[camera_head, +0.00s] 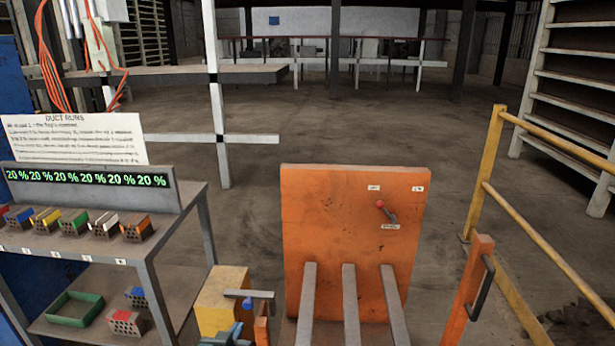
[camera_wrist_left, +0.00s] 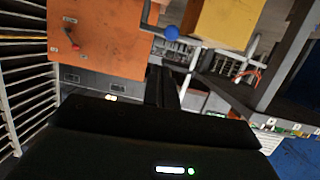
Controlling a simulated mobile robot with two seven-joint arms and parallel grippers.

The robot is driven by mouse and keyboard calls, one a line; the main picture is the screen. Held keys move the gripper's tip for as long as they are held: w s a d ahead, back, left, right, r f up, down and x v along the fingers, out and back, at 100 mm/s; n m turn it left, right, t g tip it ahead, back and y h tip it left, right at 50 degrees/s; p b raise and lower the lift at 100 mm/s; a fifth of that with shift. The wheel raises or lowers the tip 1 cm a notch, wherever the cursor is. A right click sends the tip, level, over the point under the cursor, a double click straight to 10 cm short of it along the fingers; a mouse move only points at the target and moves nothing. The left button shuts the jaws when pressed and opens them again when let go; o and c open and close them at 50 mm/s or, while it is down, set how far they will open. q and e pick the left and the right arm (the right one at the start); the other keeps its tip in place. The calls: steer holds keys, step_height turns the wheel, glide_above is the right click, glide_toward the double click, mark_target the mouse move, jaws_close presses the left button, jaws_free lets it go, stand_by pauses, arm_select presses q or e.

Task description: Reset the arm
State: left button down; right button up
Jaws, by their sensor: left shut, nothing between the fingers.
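My left gripper (camera_wrist_left: 161,80) shows in the left wrist view as two dark fingers side by side, shut and empty, above its black body with a lit green strip. The picture there looks turned over. The fingers point toward the gap between an orange panel (camera_wrist_left: 98,38) and a yellow block (camera_wrist_left: 226,20), and seem clear of both. I cannot make out the left gripper in the head view. My right gripper is in neither view.
In the head view, the orange panel (camera_head: 352,215) carries a red-knobbed lever (camera_head: 384,208) behind three grey bars (camera_head: 349,305). The yellow block (camera_head: 222,300) and a blue ball (camera_head: 247,303) stand left. A brick shelf (camera_head: 185,215) is far left, a yellow rail (camera_head: 545,230) right.

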arm_select(q)
steer(key=s+d+m+g+h, duration=0.1)
steer(key=s+d+g, duration=0.1)
steer(key=s, duration=1.2)
steer(key=s+d+m+g+h, duration=0.1)
steer(key=s+d+g, duration=0.1)
steer(key=s, duration=1.2)
steer(key=shift+d+f+m+p, duration=0.2)
steer(key=shift+d+m+p, duration=0.05)
steer(key=shift+m+p, duration=0.15)
